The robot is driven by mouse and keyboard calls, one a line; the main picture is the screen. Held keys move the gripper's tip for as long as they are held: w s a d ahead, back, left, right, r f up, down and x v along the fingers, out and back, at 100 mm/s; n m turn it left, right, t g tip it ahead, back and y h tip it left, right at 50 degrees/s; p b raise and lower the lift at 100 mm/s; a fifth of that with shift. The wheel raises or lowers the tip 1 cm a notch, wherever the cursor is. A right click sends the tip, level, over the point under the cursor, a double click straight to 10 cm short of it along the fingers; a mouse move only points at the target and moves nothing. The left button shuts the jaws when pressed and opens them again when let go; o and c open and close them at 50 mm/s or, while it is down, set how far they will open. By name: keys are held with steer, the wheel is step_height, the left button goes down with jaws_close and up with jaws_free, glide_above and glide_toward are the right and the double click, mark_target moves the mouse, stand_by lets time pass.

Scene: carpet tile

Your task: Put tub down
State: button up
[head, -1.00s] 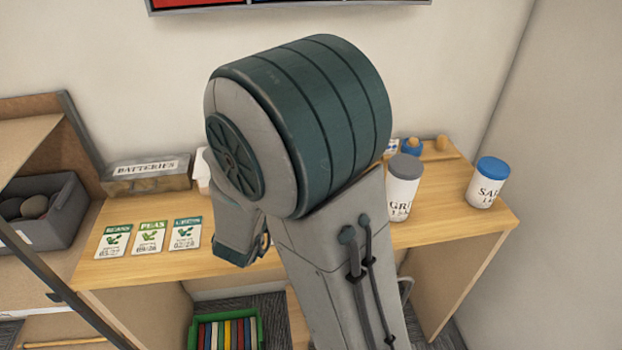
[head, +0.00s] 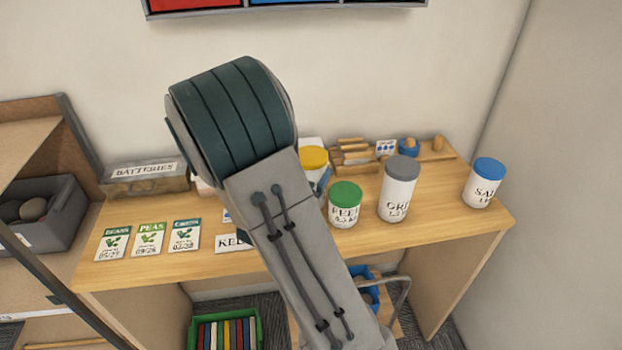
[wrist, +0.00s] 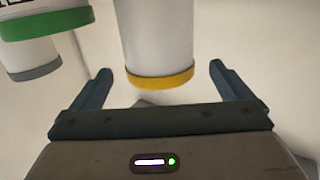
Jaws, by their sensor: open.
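In the wrist view the yellow-lidded tub (wrist: 158,45) appears lid-down, between and beyond my fingertips, with a gap on each side.
Several seed packets (head: 149,239) lie on the left of the table (head: 440,222), before a batteries box (head: 145,178). A white card (head: 233,242) lies near the front edge. Wooden items (head: 355,157) sit at the back. Bare tabletop shows between the grey and blue lids.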

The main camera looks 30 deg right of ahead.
mark_target(311, 160)
steer(key=x, duration=0.1)
steer(key=p+x, duration=0.1)
steer(key=x, duration=0.3)
steer(key=shift+f, duration=0.3)
steer(key=c, duration=2.1)
steer(key=shift+r, duration=0.15)
steer(key=shift+c, duration=0.2)
